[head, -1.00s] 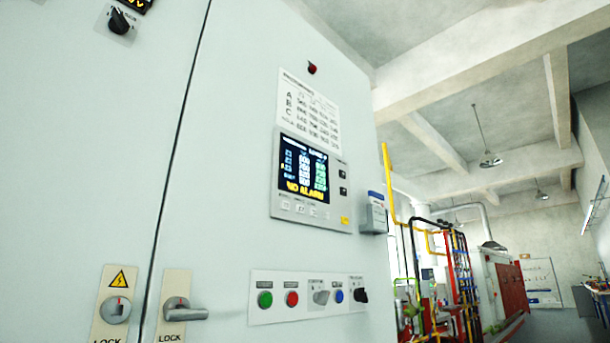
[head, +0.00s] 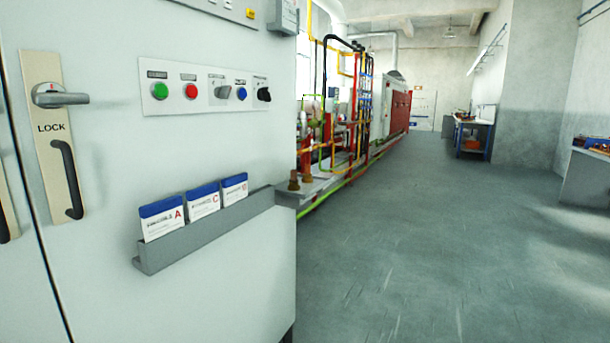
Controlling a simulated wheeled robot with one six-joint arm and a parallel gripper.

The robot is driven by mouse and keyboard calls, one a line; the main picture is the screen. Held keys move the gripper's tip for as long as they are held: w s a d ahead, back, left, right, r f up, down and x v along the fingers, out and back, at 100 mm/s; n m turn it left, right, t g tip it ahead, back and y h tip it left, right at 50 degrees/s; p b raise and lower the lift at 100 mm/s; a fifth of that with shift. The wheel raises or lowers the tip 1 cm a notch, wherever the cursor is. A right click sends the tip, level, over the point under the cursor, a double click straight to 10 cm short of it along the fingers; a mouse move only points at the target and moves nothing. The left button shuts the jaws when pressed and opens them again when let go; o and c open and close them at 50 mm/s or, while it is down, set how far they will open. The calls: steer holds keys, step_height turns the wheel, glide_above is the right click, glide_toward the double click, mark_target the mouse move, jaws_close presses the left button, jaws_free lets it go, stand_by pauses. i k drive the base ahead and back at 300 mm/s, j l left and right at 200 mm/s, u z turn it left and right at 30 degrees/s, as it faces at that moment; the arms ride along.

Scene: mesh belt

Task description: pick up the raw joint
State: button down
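I cannot make out a raw joint for certain in this view. Two small brown pieces (head: 294,181) stand near the close end of the machine line, just past the cabinet's right edge; they are too small to identify. My gripper is not in the picture.
A pale control cabinet (head: 100,260) fills the left, with buttons (head: 205,91) and a grey rack (head: 210,232) of cards. A red and yellow piped machine (head: 345,120) runs behind it. Workbenches (head: 475,130) stand at the right. The green floor (head: 420,250) between is open.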

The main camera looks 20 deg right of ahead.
mark_target(307, 177)
steer(key=i+l+z, duration=0.1)
steer(key=i+l, duration=0.15)
steer(key=i, duration=0.25)
steer(key=i+l, duration=0.2)
steer(key=i, duration=0.3)
steer(key=i+l+z, duration=0.15)
steer(key=i, duration=0.4)
steer(key=i+l, duration=0.25)
steer(key=i, duration=0.25)
steer(key=z, duration=0.05)
